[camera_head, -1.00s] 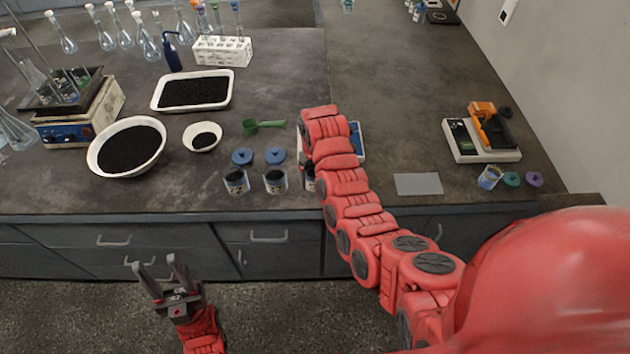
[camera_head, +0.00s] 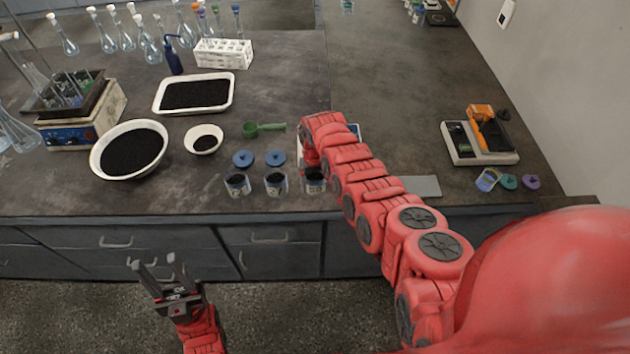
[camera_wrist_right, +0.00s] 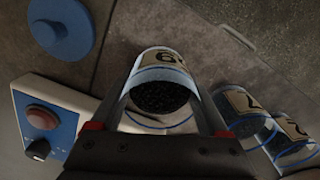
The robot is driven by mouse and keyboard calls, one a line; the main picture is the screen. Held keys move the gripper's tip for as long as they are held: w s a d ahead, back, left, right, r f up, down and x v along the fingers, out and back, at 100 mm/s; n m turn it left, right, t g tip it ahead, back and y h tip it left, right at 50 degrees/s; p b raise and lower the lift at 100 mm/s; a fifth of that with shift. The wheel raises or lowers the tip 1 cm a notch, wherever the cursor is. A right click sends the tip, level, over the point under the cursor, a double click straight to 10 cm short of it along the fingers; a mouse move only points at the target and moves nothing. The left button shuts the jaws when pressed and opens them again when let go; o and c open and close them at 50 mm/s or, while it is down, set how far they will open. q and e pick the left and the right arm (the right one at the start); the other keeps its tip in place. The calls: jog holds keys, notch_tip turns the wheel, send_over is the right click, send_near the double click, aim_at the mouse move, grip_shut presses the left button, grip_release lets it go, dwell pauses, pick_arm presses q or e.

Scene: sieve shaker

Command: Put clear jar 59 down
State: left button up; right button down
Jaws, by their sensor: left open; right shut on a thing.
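Clear jar 59 (camera_wrist_right: 160,97), with dark grains inside and a tan label of which only part is readable, is between the fingers of my right gripper (camera_wrist_right: 165,78) in the right wrist view. The gripper is shut on it. In the head view this jar (camera_head: 315,183) is at the right end of a row of three, partly covered by my right arm. It looks level with the others; I cannot tell whether its base touches the bench. My left gripper (camera_head: 155,263) is open and empty, in front of the bench over the floor.
Two similar jars, a middle one (camera_head: 276,184) and a left one (camera_head: 237,185), stand beside it. Blue lids (camera_head: 243,159) lie behind them. A device with a red button (camera_wrist_right: 42,118) is close by. A grey plate (camera_head: 420,186) lies to the right.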

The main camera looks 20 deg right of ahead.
jog(key=shift+f, duration=0.2)
grip_release()
jog(key=shift+r, duration=0.1)
